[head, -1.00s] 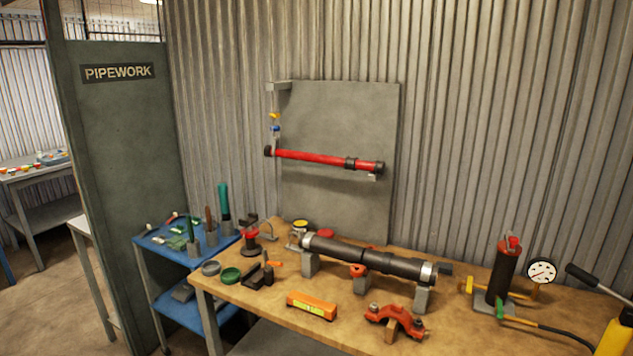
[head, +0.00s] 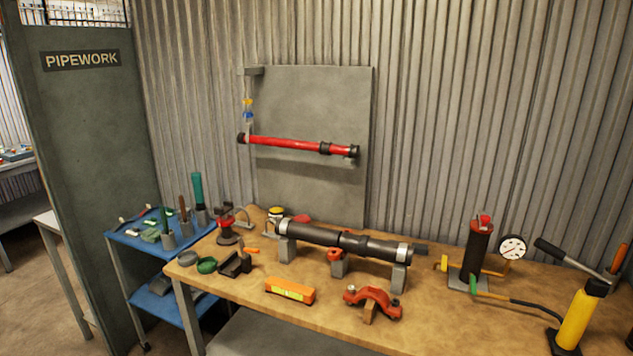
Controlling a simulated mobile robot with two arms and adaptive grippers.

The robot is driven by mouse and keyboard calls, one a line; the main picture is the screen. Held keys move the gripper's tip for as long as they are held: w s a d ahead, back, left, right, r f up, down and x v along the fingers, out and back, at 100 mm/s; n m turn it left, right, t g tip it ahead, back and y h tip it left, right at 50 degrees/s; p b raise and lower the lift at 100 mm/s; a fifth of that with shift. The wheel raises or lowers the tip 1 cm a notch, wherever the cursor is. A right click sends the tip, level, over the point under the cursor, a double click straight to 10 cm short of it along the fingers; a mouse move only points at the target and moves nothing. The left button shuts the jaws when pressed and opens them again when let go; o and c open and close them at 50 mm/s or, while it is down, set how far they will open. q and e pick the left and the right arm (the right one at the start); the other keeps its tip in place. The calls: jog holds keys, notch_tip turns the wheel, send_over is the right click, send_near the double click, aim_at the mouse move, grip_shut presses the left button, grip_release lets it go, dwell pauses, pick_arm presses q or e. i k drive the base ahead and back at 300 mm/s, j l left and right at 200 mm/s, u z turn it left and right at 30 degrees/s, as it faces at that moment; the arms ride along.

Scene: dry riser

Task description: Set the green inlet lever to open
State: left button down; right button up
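A small green lever (head: 474,285) sits low at the front of a dark upright cylinder (head: 477,248) with a red top, at the right of the workbench. The lever is where a dark hose (head: 520,301) meets the cylinder's foot. It points roughly up and down in the picture, but it is too small to tell whether it is open or shut. A yellow lever (head: 444,263) is on the cylinder's left side. Neither of my grippers is in view.
A round gauge (head: 512,246) stands right of the cylinder, and a yellow hand pump (head: 578,318) with a long handle is at the far right. A dark pipe (head: 345,241) rests on grey supports, with an orange level (head: 290,290) and a red clamp (head: 373,301) before it.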

aim_at(472, 280)
jog(key=i+l+z, duration=0.1)
jog(key=l, duration=0.25)
jog(key=i+l+z, duration=0.1)
jog(key=l, duration=0.25)
jog(key=i+l+z, duration=0.1)
jog(key=l, duration=0.25)
jog(key=i+l+z, duration=0.15)
jog(key=l, duration=0.15)
